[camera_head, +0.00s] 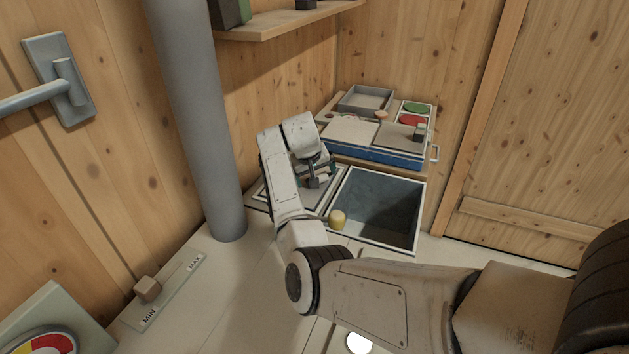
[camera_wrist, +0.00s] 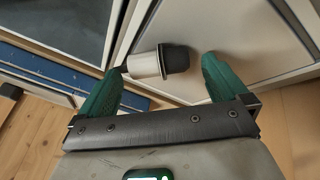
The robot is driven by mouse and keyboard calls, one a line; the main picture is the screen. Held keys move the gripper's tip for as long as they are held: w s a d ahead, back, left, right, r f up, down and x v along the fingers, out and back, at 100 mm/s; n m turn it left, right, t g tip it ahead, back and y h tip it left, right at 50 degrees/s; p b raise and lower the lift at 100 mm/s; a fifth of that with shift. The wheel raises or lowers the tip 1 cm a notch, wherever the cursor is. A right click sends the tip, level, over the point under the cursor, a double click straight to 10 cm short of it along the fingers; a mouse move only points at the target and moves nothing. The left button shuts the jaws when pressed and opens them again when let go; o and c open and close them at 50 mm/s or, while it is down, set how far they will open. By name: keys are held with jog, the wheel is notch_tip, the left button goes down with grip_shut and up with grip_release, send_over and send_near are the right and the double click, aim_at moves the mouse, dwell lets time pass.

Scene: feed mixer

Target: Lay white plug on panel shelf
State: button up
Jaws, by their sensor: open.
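The white plug (camera_wrist: 146,65), a short white cylinder with a dark grey end, shows in the wrist view over a pale framed panel. It lies between the tips of my gripper's two green fingers (camera_wrist: 165,66). The fingers are spread, with a gap on the right; I cannot tell whether the left one touches the plug. In the head view my gripper (camera_head: 317,174) is low over the panel left of an open bin, and I cannot make out the plug there. A wooden shelf (camera_head: 290,19) is on the plank wall at the top; it may be the panel shelf.
Behind stands a blue-sided unit (camera_head: 376,156) with a grey tray (camera_head: 366,100). A grey post (camera_head: 200,120) rises at left. The shelf holds dark objects.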

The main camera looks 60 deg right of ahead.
jog(key=c, duration=1.2)
jog(key=shift+c, duration=0.2)
jog(key=shift+r, duration=0.15)
